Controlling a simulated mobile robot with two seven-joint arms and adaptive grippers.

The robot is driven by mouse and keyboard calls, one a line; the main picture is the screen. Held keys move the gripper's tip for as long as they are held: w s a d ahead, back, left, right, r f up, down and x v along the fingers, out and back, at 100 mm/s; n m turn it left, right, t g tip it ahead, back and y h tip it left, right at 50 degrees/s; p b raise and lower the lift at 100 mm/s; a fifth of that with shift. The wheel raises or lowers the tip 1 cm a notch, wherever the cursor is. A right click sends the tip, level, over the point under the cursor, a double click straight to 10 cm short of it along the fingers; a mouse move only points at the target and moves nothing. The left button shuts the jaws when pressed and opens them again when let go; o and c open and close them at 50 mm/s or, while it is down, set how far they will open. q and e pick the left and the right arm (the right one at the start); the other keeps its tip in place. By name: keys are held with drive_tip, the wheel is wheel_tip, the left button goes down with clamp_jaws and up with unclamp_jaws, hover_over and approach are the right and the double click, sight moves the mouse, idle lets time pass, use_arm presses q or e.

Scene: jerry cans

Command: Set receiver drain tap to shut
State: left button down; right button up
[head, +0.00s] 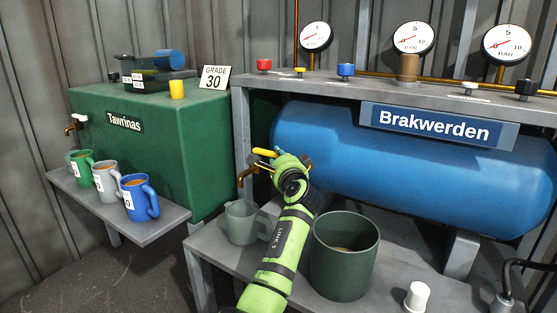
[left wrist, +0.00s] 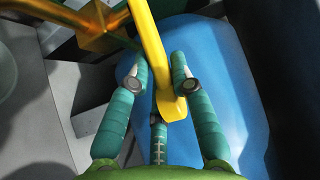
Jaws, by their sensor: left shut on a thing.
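The receiver drain tap has a yellow lever (head: 264,152) and a brass spout (head: 247,174). It sits at the left end of the blue receiver tank (head: 400,165) labelled Brakwerden. My left gripper (head: 278,156) is at the lever's free end. In the left wrist view the fingers (left wrist: 160,64) of my left gripper stand on both sides of the yellow lever (left wrist: 145,32) and are shut on it, near its end. The tap's brass body (left wrist: 97,40) shows at upper left there. My right gripper is not in view.
A grey mug (head: 241,224) stands below the spout, and a dark green bucket (head: 340,282) right of my left arm. A white cap (head: 417,296) stands farther right. A shelf (head: 385,87) with coloured knobs and gauges runs above. Several mugs stand by the green Tawrinas tank (head: 170,165).

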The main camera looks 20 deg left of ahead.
use_arm(q)
drive_tip(key=shift+a+r, duration=0.15)
drive_tip(key=shift+r, duration=0.05)
drive_tip(key=c, duration=1)
unclamp_jaws()
drive_tip(key=shift+f, duration=0.1)
drive_tip(key=shift+c, duration=0.2)
drive_tip(key=shift+f, duration=0.1)
drive_tip(key=shift+s+d, duration=0.2)
drive_tip(key=shift+d, duration=0.05)
drive_tip(key=v, duration=1.1)
drive_tip(key=shift+s+d, duration=0.15)
drive_tip(key=shift+s, duration=0.05)
